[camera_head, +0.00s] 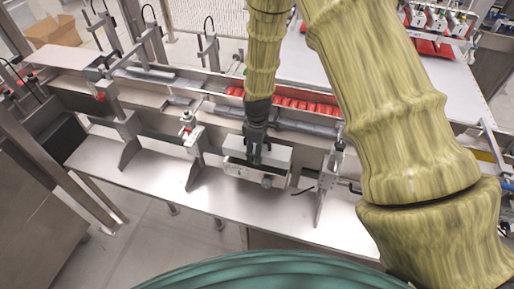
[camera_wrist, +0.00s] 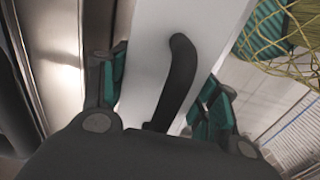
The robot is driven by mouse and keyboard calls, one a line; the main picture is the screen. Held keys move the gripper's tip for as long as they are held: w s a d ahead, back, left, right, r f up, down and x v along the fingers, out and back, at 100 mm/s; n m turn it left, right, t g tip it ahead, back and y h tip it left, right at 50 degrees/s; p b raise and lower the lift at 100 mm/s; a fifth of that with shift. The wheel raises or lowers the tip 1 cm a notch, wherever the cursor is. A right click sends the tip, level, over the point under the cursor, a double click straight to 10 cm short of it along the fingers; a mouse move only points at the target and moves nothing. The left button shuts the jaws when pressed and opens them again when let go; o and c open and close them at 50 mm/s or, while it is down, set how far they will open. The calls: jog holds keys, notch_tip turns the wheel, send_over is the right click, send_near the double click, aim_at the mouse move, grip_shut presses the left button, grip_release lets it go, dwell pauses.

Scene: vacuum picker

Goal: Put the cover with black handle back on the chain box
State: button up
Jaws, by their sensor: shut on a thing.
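The cover is a pale metal panel (camera_head: 279,154) with a curved black handle (camera_wrist: 180,75). In the wrist view, its white surface (camera_wrist: 190,25) runs between my fingers. My gripper (camera_head: 255,158) points down at the cover; in the wrist view, its teal-padded fingers (camera_wrist: 160,92) sit at either side of the panel, with the handle between them. My gripper is shut on the cover. The chain box (camera_head: 242,173) is a small metal box on the machine's front ledge, directly below the cover in the head view. I cannot tell whether the cover touches its rim.
A row of red pieces (camera_head: 300,103) lies on the conveyor behind. A metal post with a clamp (camera_head: 190,140) stands left of the box, and an upright bracket (camera_head: 328,180) stands right of it. The front ledge (camera_head: 150,180) is clear at left. A cardboard box (camera_head: 53,31) stands far back left.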

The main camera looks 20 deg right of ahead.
jog(key=shift+f+b, duration=0.35)
jog(key=shift+f, duration=0.3)
jog(key=o, duration=1.3)
jog(key=shift+c, duration=0.2)
jog(key=shift+r+p, duration=0.4)
jog(key=shift+r, duration=0.25)
jog(key=shift+r+b, duration=2.55)
jog(key=shift+r, duration=3.45)
jog(key=shift+a, duration=0.1)
